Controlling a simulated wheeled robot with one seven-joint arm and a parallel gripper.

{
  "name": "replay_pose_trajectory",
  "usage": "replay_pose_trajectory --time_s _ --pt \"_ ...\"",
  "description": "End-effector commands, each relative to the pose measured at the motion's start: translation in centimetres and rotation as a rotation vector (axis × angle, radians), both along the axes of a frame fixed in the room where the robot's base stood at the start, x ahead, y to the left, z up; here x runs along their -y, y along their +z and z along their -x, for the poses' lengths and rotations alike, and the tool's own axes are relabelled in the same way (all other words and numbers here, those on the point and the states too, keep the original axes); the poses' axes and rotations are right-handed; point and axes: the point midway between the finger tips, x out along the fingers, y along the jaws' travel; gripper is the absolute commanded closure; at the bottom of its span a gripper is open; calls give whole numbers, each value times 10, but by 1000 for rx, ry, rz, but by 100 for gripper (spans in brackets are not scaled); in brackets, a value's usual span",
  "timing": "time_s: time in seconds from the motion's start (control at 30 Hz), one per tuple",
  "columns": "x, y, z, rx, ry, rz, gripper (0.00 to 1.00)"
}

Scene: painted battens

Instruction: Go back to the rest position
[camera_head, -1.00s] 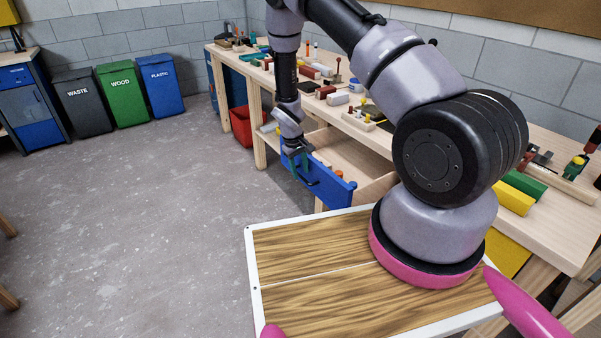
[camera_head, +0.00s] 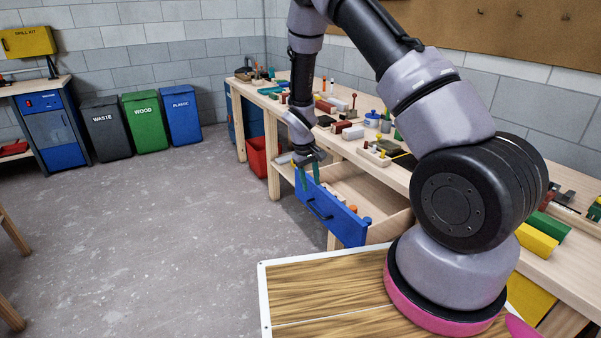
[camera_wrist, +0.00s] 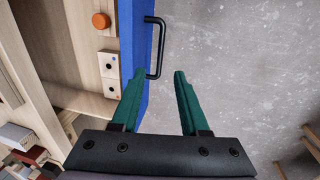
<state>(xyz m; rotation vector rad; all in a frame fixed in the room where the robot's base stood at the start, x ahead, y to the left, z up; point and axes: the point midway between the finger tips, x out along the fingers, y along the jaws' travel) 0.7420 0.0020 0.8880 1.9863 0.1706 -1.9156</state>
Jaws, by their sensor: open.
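My gripper (camera_head: 309,178) hangs at the front of the workbench, by the left end of an open drawer with a blue front (camera_head: 332,212). In the wrist view my gripper (camera_wrist: 160,78) has its two green fingers apart with nothing between them. The drawer's black handle (camera_wrist: 155,48) shows just beyond the fingertips, and I cannot tell whether the left finger touches the blue front. Inside the drawer are an orange round piece (camera_wrist: 101,20) and pale wooden blocks (camera_wrist: 108,65).
The workbench top (camera_head: 398,178) carries several coloured battens and tools. A red bin (camera_head: 257,157) stands below it. Waste (camera_head: 105,130), wood (camera_head: 145,122) and plastic (camera_head: 182,115) bins line the back wall. The grey floor (camera_head: 170,235) at left is clear.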

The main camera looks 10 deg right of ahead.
Motion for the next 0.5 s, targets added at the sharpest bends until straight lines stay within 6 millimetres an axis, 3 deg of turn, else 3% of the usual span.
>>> replay_pose_trajectory --time_s 0.17,0.33,0.5 --pt "5 58 -4 49 -71 -46 55" --pt "16 147 7 119 -186 -124 55" --pt "29 229 33 186 -292 -205 55"
